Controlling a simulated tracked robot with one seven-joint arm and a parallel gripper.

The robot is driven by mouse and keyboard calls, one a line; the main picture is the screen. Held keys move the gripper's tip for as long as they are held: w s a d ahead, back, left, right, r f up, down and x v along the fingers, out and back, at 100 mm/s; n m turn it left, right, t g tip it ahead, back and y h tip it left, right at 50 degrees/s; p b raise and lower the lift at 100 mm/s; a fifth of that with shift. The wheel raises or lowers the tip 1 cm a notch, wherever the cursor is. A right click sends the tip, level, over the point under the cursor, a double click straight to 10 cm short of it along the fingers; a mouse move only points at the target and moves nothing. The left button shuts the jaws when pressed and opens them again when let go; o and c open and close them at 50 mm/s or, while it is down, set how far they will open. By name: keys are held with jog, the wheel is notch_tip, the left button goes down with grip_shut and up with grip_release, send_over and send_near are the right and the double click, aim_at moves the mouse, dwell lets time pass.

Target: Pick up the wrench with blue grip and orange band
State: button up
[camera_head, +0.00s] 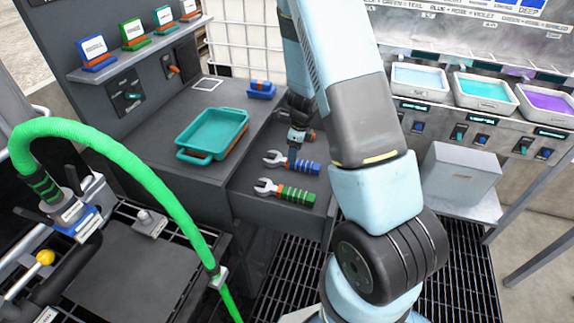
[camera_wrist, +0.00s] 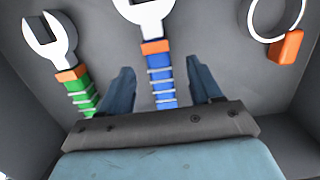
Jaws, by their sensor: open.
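The wrench with blue grip and orange band (camera_head: 309,167) lies flat in an open grey drawer (camera_head: 243,204), its silver open jaw pointing left in the head view. In the wrist view, its blue grip and orange band (camera_wrist: 156,47) are upright in the picture, with the silver jaw partly cut off at the top. My gripper (camera_wrist: 159,70) is open, one finger on each side of the blue grip, with gaps visible on both sides.
A green-grip wrench with an orange band (camera_wrist: 70,74) lies beside it, close to my left finger. A metal ring with an orange tag (camera_wrist: 287,47) lies to the right. Drawer walls surround them. A teal tray (camera_head: 213,133) sits on the counter; a green hose (camera_head: 130,165) arcs at left.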

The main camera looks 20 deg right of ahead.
jog(key=shift+w+a+f, duration=0.1)
jog(key=shift+a+f, duration=0.15)
jog(key=shift+f, duration=1.05)
jog(key=shift+w+a+f, duration=0.1)
jog(key=shift+a+f, duration=0.1)
jog(key=shift+f, duration=1.05)
jog(key=shift+c, duration=0.2)
jog(key=c, duration=1.1)
jog(key=shift+r, duration=0.15)
jog(key=shift+c, duration=0.2)
